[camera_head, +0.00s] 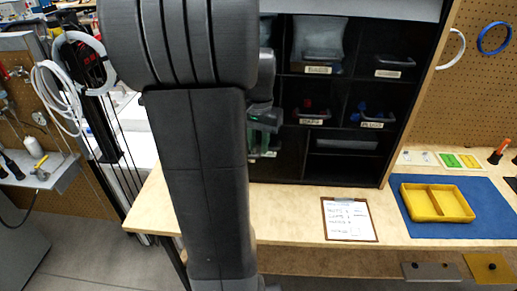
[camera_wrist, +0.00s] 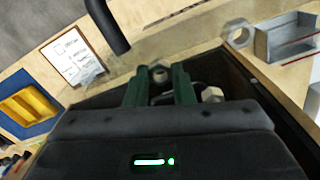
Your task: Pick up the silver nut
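In the wrist view, a small silver nut (camera_wrist: 160,73) shows between and just beyond the tips of my gripper (camera_wrist: 160,84). The two green fingers stand apart, with no contact on the nut that I can make out. A second pale silver nut-like piece (camera_wrist: 212,95) lies right of the fingers in a dark bin, partly hidden by my gripper body. A larger grey hexagonal piece (camera_wrist: 239,33) is farther up right. In the head view, my gripper (camera_head: 264,122) is at the left of the black shelf, largely hidden behind my arm; no nut shows there.
The black shelf (camera_head: 342,136) holds labelled bins; its dividers are close to my gripper. A grey tray (camera_wrist: 290,40) is at the wrist view's upper right. A clipboard sheet (camera_head: 349,219) and a yellow divided tray (camera_head: 436,203) on a blue mat (camera_head: 410,226) lie on the bench.

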